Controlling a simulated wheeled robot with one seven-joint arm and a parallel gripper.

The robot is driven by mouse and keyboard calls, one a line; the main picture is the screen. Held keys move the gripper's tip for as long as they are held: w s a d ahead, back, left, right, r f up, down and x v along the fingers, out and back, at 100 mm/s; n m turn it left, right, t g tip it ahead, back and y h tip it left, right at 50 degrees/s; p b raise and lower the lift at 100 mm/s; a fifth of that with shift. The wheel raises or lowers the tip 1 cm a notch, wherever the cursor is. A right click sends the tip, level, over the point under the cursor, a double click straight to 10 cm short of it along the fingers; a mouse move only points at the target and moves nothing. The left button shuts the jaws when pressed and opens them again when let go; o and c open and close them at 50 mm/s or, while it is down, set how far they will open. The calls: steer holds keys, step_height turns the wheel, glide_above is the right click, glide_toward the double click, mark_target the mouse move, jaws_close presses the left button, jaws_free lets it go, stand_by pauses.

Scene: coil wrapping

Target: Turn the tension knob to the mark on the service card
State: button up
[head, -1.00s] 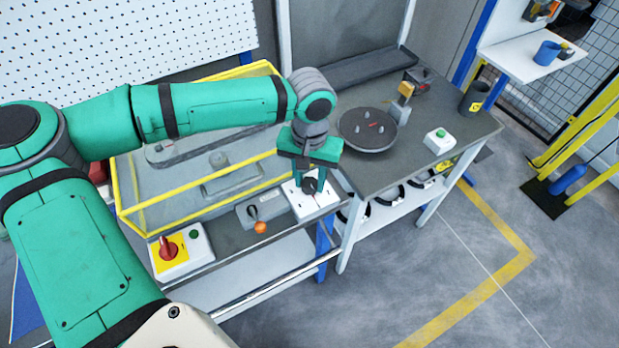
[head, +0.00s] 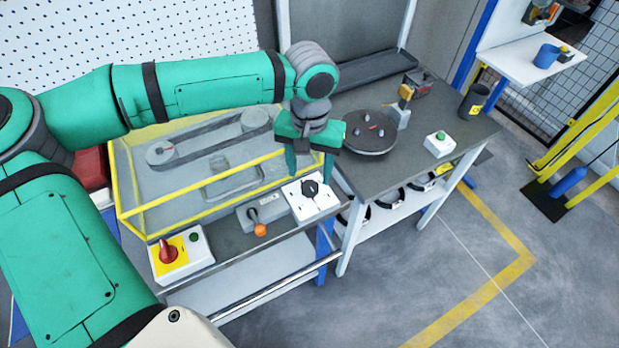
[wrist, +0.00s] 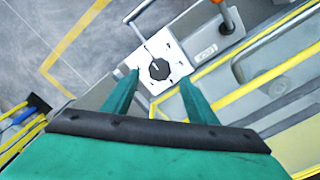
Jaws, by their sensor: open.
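The tension knob (head: 310,189) is black and sits on a white plate (head: 323,203) at the right end of the lower bench. The knob also shows in the wrist view (wrist: 159,69), between and beyond my fingertips. My gripper (head: 309,172) is open and empty, just above and behind the knob and apart from it. In the wrist view my two green fingers (wrist: 152,84) stand on either side of the plate. Small dark marks show on the plate, too small to read. I cannot make out a service card for certain.
Left of the plate is a grey box with an orange-tipped lever (head: 260,230), then a box with a red rotary switch (head: 168,250) and green button. A yellow-framed clear guard (head: 140,233) stands behind. A round dark turntable (head: 371,146) is on the right bench.

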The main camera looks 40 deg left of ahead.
mark_target(311, 185)
step_height(311, 185, up, 6)
steer(key=shift+f, duration=0.25)
steer(key=shift+w, duration=0.2)
